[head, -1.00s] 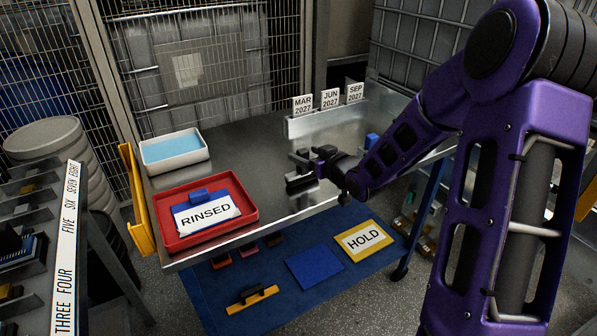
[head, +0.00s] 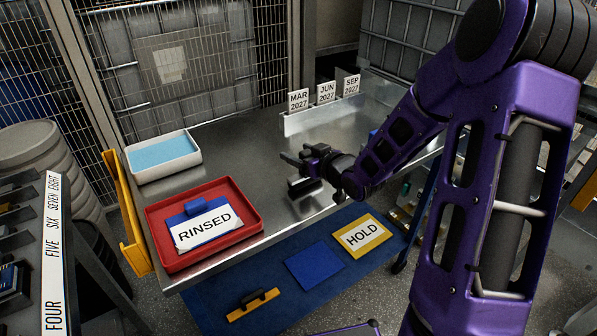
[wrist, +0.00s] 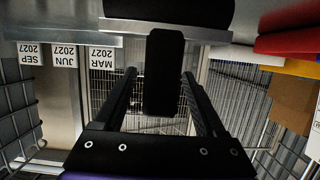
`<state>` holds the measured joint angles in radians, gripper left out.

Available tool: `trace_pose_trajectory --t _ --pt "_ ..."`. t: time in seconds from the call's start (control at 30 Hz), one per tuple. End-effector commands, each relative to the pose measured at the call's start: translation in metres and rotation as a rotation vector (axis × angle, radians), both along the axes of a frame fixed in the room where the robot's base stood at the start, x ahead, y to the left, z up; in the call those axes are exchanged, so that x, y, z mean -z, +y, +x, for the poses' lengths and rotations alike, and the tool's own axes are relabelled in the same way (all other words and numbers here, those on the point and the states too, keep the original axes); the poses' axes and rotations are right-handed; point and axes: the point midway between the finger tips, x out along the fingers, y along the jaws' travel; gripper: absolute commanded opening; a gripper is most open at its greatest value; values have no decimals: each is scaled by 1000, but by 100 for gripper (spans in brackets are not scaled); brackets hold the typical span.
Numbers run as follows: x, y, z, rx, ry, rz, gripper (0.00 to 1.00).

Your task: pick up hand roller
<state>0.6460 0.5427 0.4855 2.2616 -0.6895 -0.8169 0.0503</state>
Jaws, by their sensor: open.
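The hand roller shows as a dark, wide roller (head: 304,188) on the metal table, just below my gripper in the head view. In the wrist view its black roller body (wrist: 168,14) is at the top edge, and a black handle (wrist: 164,85) extends from it toward my palm. My gripper (head: 296,160) is open at the roller. In the wrist view the two fingers of my gripper (wrist: 161,76) stand on either side of the handle, with a visible gap on both sides. I cannot tell how far the fingertips reach past the handle.
A red tray (head: 252,230) with a RINSED card and a white tray (head: 130,172) of blue liquid stand at left. Date cards (head: 325,93) stand in a holder at the back. A lower blue shelf (head: 215,290) holds a HOLD sign (head: 362,234). The middle tabletop is clear.

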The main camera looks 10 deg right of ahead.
Motion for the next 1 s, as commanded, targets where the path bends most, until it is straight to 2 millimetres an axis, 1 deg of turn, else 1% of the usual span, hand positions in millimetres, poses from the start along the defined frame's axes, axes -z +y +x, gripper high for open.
trace_pose_trajectory --t 0.27,0.3,0.37,0.4,0.47,0.6,0.7,1.0 --pt "1 -1 -1 1 0 0 72" --pt "1 -1 -1 1 0 0 69" --pt "1 -1 -1 1 0 1 58" --pt "1 -1 -1 1 0 1 51" --pt "1 -1 -1 1 0 1 40" --pt "1 -1 -1 1 0 1 15" --pt "1 -1 -1 1 0 1 0" --pt "1 -1 -1 1 0 1 0"
